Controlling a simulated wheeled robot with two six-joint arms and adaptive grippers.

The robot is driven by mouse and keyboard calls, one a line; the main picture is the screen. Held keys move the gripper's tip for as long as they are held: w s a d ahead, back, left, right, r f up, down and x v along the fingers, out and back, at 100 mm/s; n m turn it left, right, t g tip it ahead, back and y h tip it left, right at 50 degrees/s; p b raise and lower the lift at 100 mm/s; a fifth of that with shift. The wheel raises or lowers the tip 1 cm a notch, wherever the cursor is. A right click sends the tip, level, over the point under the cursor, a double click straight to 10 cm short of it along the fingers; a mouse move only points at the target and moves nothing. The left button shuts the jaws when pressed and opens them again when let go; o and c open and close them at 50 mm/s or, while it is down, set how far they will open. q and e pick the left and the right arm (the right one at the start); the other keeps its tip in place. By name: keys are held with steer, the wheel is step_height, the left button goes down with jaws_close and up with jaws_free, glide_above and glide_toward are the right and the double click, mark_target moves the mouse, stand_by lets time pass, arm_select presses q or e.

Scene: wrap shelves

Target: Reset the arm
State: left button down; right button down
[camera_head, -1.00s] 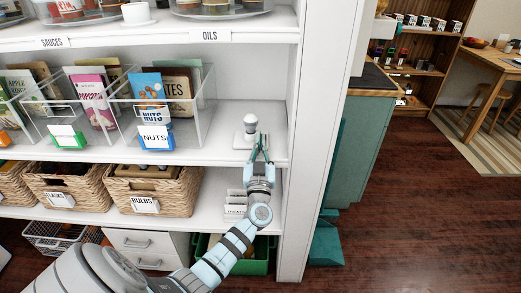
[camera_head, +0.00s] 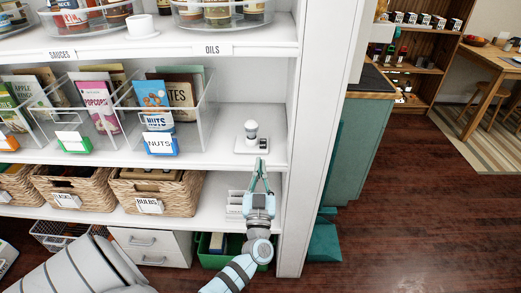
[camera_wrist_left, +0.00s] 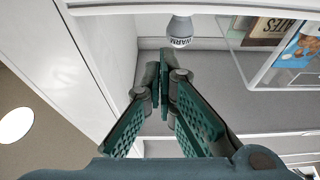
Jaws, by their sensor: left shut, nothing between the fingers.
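My left gripper (camera_head: 260,163) is shut and empty in the head view, in front of the edge of the middle shelf, below and in front of a light bulb. In the left wrist view its fingers (camera_wrist_left: 164,75) are together with nothing between them. The white light bulb (camera_head: 251,131) stands upright on a small light-coloured base (camera_head: 251,146) at the right end of the middle shelf (camera_head: 225,150). The bulb also shows in the left wrist view (camera_wrist_left: 181,32), just beyond the fingertips and apart from them. My right gripper is not in view.
Clear bins (camera_head: 199,118) with food packets stand left of the bulb. A wicker basket (camera_head: 160,192) labelled BULBS sits on the shelf below. The white shelf side panel (camera_head: 313,150) rises close on the right. Open wooden floor (camera_head: 420,220) lies beyond it.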

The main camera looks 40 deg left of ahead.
arm_select(q)
steer(key=shift+s+d+f, duration=0.35)
steer(key=shift+s, duration=0.15)
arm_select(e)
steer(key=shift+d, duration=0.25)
